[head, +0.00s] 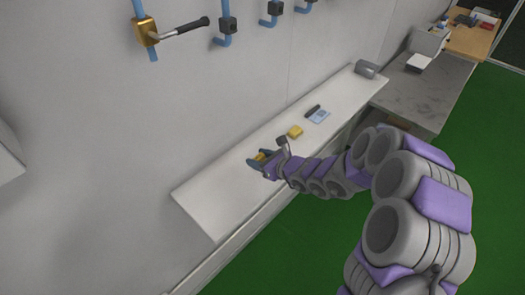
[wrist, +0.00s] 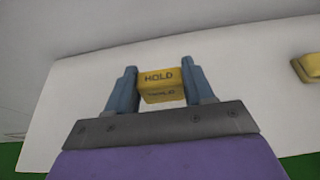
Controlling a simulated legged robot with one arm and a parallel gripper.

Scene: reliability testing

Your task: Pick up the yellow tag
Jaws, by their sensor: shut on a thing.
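A yellow tag marked "HOLD" (wrist: 160,78) is between the two blue fingers of my gripper (wrist: 160,88) in the wrist view. The fingers touch it on both sides. In the head view my gripper (head: 260,160) is over the left part of the white shelf (head: 215,200), with a bit of the yellow tag (head: 262,155) showing between the fingers. I cannot tell whether the tag is clear of the shelf surface.
A second yellow object (head: 295,132) lies on the shelf to the right, with a light blue card (head: 318,115) and a dark item (head: 312,110) beyond it. A grey cylinder (head: 366,69) is at the far end. Pipes with a valve (head: 147,31) are on the wall.

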